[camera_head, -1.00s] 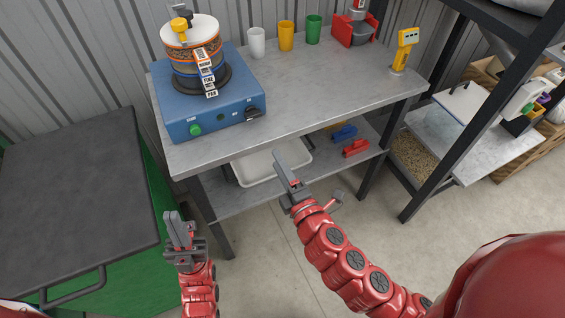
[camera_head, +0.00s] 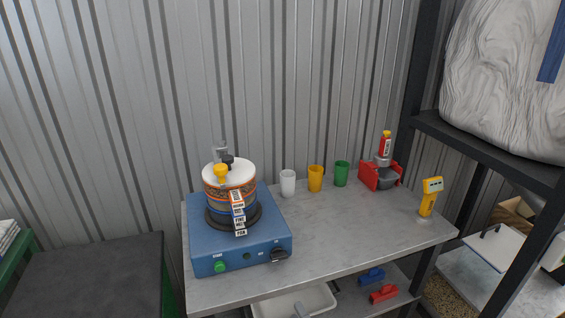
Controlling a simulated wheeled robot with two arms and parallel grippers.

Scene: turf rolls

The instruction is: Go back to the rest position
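My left gripper is out of view. The grey workbench (camera_head: 345,238) carries a blue shaker machine (camera_head: 215,241) with a stack of labelled sieves (camera_head: 229,192) on top.
On the bench stand a white cup (camera_head: 288,183), a yellow cup (camera_head: 315,179), a green cup (camera_head: 341,174), a red device (camera_head: 379,174) and a yellow meter (camera_head: 429,198). A black-framed shelf (camera_head: 490,154) stands right. A dark flat surface (camera_head: 95,279) lies left.

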